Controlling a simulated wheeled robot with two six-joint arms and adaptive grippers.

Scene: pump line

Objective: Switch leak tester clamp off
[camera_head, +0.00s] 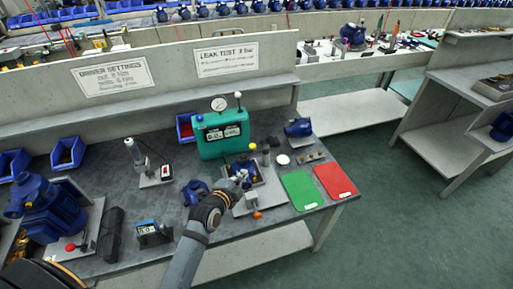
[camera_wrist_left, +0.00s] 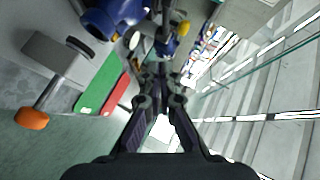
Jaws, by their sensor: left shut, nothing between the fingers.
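The teal leak tester (camera_head: 222,135) stands at the back of the workbench, with a round gauge and a lit display. In front of it is a grey fixture plate (camera_head: 240,209) with a small blue part and an orange-tipped handle (camera_head: 257,214). The orange tip (camera_wrist_left: 32,118) and its grey block (camera_wrist_left: 55,58) show at the left in the left wrist view. My left gripper (camera_head: 241,179) is over the fixture; its fingers (camera_wrist_left: 163,82) are shut and empty. A dark upright rod is just beyond them; I cannot tell whether they touch. My right gripper is not in view.
A green mat (camera_head: 301,190) and a red mat (camera_head: 335,180) lie right of the fixture. A blue pump (camera_head: 298,128) stands behind them. A large blue pump (camera_head: 47,205), a small display box (camera_head: 152,233) and blue bins (camera_head: 67,153) are at the left.

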